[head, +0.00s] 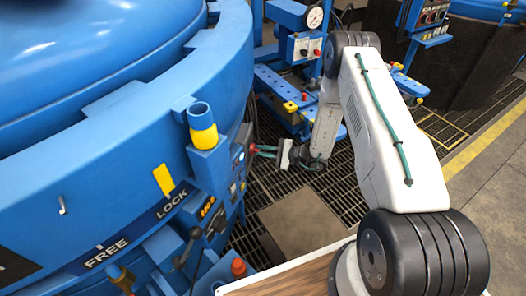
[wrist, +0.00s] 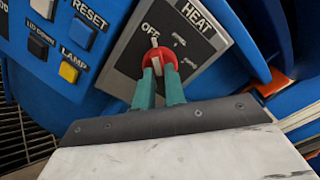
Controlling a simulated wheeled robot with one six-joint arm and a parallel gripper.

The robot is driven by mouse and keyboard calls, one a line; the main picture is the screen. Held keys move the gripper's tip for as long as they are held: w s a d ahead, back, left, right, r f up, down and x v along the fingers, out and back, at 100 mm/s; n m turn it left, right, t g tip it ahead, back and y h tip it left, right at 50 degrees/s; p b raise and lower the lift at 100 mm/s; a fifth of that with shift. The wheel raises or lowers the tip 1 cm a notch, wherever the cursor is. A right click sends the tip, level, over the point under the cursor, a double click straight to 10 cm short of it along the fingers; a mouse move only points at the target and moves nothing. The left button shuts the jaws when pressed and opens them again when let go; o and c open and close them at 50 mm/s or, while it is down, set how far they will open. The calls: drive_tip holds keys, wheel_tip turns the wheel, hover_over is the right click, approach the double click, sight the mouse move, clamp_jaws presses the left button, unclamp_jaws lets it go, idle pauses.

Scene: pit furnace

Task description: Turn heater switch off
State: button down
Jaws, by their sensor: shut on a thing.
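The heater switch (wrist: 158,55) is a red round knob with a pale pointer bar, on a grey plate (wrist: 128,62) marked HEAT and OFF. In the wrist view its pointer is directed up, towards the OFF label. The other labels on the plate are too small to read. My gripper (wrist: 159,74), with two teal fingers, is shut on the knob, one finger on each side. In the head view my gripper (head: 262,151) reaches left to the side of the blue furnace's control panel (head: 235,180); the knob itself is hard to make out there.
Beside the plate are a RESET button (wrist: 84,32), a black lid button (wrist: 39,45) and a yellow LAMP button (wrist: 69,72). The large blue furnace (head: 110,130) fills the left. A blue stand with a gauge (head: 314,17) is behind my arm. Floor grating (head: 285,190) lies below.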

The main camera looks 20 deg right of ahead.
drive_tip(key=c, duration=1.5)
unclamp_jaws()
drive_tip(key=shift+o, duration=0.2)
drive_tip(key=shift+s+d, duration=0.1)
drive_tip(key=shift+d, duration=0.05)
drive_tip(key=v, duration=0.7)
drive_tip(key=shift+d, duration=0.25)
drive_tip(key=shift+s, duration=0.15)
